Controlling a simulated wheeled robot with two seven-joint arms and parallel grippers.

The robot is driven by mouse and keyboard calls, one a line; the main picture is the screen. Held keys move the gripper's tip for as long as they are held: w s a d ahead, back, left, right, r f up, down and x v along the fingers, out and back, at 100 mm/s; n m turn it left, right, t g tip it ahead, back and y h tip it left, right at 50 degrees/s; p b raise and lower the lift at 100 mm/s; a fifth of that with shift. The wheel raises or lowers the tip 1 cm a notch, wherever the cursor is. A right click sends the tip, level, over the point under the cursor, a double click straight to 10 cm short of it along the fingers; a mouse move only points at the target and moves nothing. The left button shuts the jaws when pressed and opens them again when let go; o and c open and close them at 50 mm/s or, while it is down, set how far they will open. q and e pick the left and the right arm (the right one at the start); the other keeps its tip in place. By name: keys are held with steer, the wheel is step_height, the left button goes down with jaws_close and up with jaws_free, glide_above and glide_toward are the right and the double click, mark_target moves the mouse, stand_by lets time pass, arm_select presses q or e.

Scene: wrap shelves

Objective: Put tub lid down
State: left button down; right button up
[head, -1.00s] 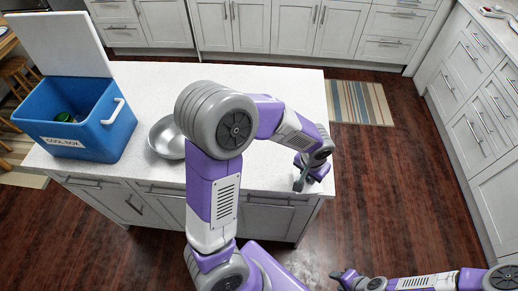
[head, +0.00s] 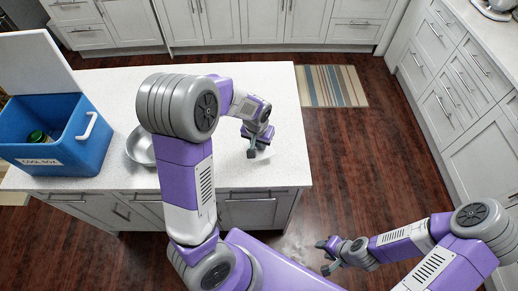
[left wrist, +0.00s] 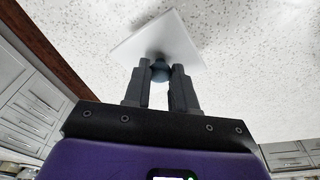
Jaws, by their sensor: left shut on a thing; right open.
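My left gripper (left wrist: 161,84) is shut on the knob in the left wrist view, with the plate beyond the fingertips. In the head view my left gripper (head: 252,151) is over the right part of the white island counter (head: 285,150). The lid barely stands out from the white top there. I cannot tell whether it touches the counter. My right gripper (head: 327,257) is open and empty over the floor, right of the island. I see no tub clearly.
A blue cool box (head: 85,155) with its white lid (head: 35,62) raised stands at the counter's left, a green thing inside. A metal bowl (head: 141,147) is beside it, partly behind my left arm. The counter around my left gripper is clear. A striped rug (head: 332,86) lies beyond.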

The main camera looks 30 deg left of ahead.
mark_target(258, 146)
arm_select(q)
steer(key=shift+f, duration=1.85)
steer(key=shift+b, duration=0.3)
steer(key=shift+f, duration=0.2)
steer(key=c, duration=0.9)
jaws_free()
steer(key=shift+r, duration=0.1)
